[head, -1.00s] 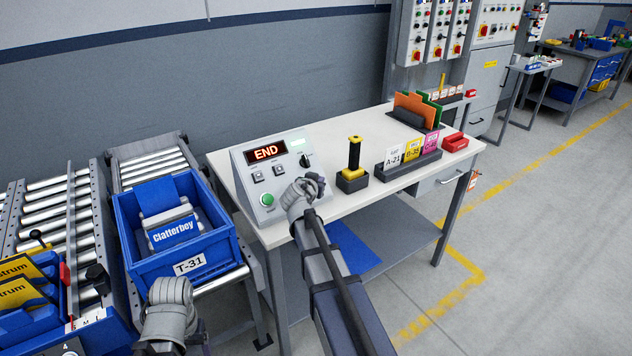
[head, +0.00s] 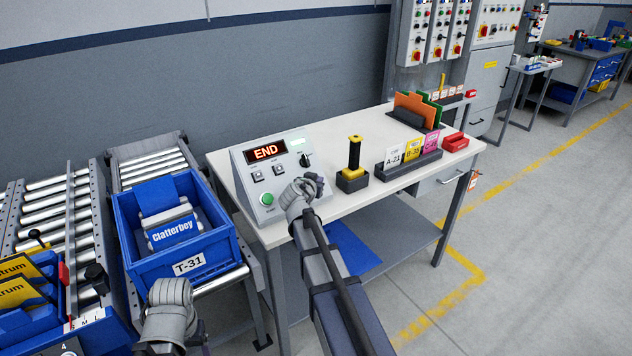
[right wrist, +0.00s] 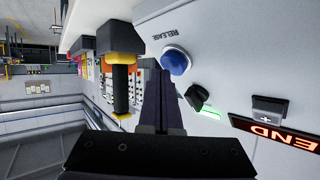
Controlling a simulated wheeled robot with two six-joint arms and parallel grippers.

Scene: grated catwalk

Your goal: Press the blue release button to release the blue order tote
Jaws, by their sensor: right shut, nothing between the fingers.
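The blue release button (right wrist: 176,60), under the word RELEASE, sits on the grey control box (head: 240,168) and shows in the right wrist view. In the head view it is hidden behind my right gripper (head: 311,184). In the right wrist view my right gripper (right wrist: 158,72) is shut and empty, its tips close beside the button; I cannot tell whether they touch it.
The box display (head: 265,152) reads END. A green start button (head: 267,199) and a black knob (head: 305,160) are on the box. A black and yellow handheld tool (head: 354,155) stands right of it on the white table (head: 345,203). A card rack (head: 408,165) is farther right.

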